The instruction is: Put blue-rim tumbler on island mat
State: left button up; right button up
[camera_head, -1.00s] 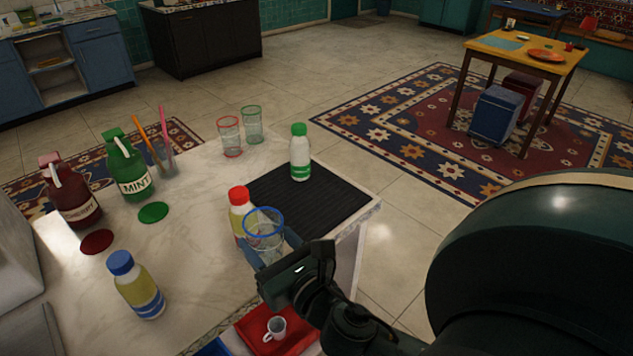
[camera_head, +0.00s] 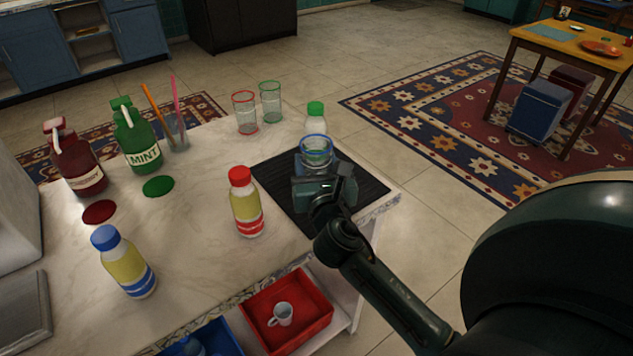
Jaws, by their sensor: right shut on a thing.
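The blue-rim tumbler (camera_head: 317,147) is clear glass with a blue rim. My right gripper (camera_head: 318,175) is shut on it and hides its lower part. The tumbler is upright over the black ribbed island mat (camera_head: 270,185) on the right end of the counter. I cannot tell whether its base touches the mat. A white bottle with a green cap (camera_head: 316,110) stands just behind the tumbler, partly hidden by it. My left gripper is not in view.
A red-capped bottle (camera_head: 245,202) stands left of the mat. A red-rim glass (camera_head: 245,113) and a green-rim glass (camera_head: 271,102) stand behind it. A blue-capped bottle (camera_head: 124,263) is at front left. A red tray (camera_head: 315,322) with a white mug sits below the counter.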

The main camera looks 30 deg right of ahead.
notch_tip(320, 180, down, 4)
jog(key=shift+b, duration=0.75)
jog(key=shift+r, duration=0.1)
jog(key=shift+f, duration=0.2)
jog(key=o, duration=1)
